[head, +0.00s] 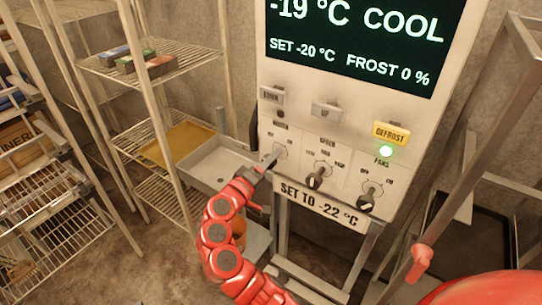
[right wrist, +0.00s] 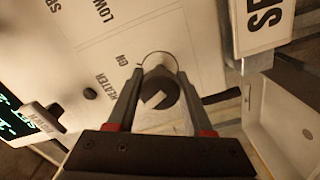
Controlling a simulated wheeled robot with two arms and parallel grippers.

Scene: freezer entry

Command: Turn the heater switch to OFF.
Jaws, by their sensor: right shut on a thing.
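The heater switch (head: 279,152) is the leftmost of the three rotary switches on the white control panel. In the head view my right gripper (head: 271,160) is at it and covers much of it. In the right wrist view the switch (right wrist: 159,90) is a round dark knob with a pale bar, between the two fingers of my right gripper (right wrist: 160,82). The fingers are shut on it from both sides. HEATER and ON labels show beside it. I cannot tell which label the knob points at. My left gripper is out of view.
The fan speed switch (head: 319,178) and another switch (head: 370,196) sit to the right. Wire shelves (head: 160,65) stand left.

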